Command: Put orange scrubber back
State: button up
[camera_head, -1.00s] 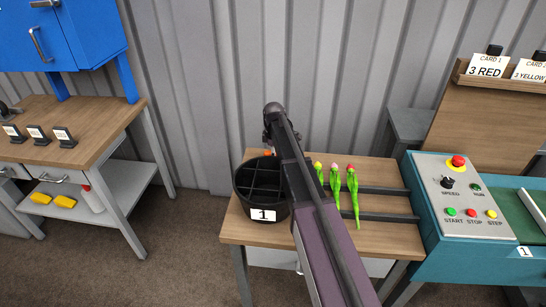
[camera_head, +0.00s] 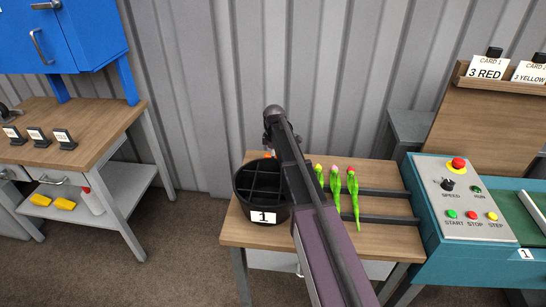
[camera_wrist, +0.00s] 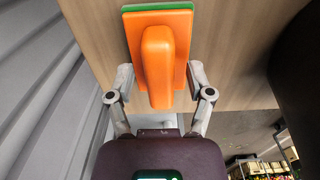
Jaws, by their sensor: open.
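The orange scrubber (camera_wrist: 158,50), an orange block with a raised handle and a green layer along its far edge, lies on the wooden table in the wrist view. My gripper (camera_wrist: 158,80) is open, with one finger on each side of the scrubber; I cannot tell whether they touch it. In the head view only a small orange bit of the scrubber (camera_head: 267,155) shows behind the black bucket, beside my arm.
A black divided bucket (camera_head: 245,205) marked 1 stands on the small table (camera_head: 245,233). Several tulips (camera_head: 353,190) lie right of my arm on dark rails. A teal control console (camera_head: 425,215) stands at the right. A workbench (camera_head: 100,125) is at the left, with yellow items on its lower shelf.

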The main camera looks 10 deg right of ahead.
jog(key=shift+r, duration=0.15)
notch_tip(320, 180, up, 12)
jog(key=p, duration=1.2)
dwell(0.6)
jog(key=s+m, duration=0.4)
jog(key=s, duration=0.5)
jog(key=s+m, duration=0.5)
jog(key=s, duration=0.5)
jog(key=s+m, duration=0.4)
jog(key=s, duration=0.5)
jog(key=shift+s+a+m, duration=0.2)
jog(key=shift+s+m, duration=0.1)
jog(key=shift+m, duration=0.1)
jog(key=shift+s+m, duration=0.3)
jog(key=shift+s, duration=0.05)
